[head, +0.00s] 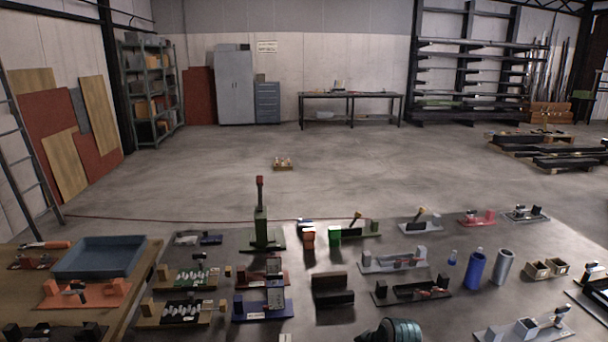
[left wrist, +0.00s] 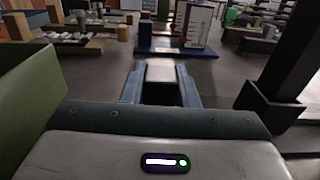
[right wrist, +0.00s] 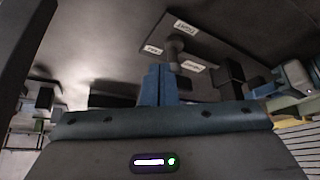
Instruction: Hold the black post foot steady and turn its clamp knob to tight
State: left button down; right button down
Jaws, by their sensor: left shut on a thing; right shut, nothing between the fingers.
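The black post foot's dark plate (right wrist: 205,45) shows in the right wrist view, with white labels on it; one seems to read TIGHT. The clamp knob (right wrist: 177,44) stands among the labels, beyond the fingertips. My right gripper (right wrist: 161,72) is shut and empty just short of the knob; I cannot tell whether it touches it. My left gripper (left wrist: 161,75) is shut on a dark block with a paler top (left wrist: 160,72), which seems to be part of the post foot. What looks like my left gripper also shows at the right of the right wrist view (right wrist: 293,76).
A black upright post on a base (left wrist: 272,103) stands close on the right in the left wrist view. A green surface (left wrist: 32,95) is close on the left. In the head view, a green stand (head: 261,228) and a blue tray (head: 100,257) stand among several fixtures.

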jog(key=shift+w+a, duration=0.25)
jog(key=shift+a, duration=0.3)
dwell(0.8)
jog(key=shift+s+a, duration=0.15)
jog(key=shift+s, duration=0.05)
jog(key=shift+s+a, duration=0.55)
jog(key=shift+a, duration=0.25)
jog(key=shift+a, duration=0.1)
jog(key=shift+s, duration=0.15)
dwell(0.4)
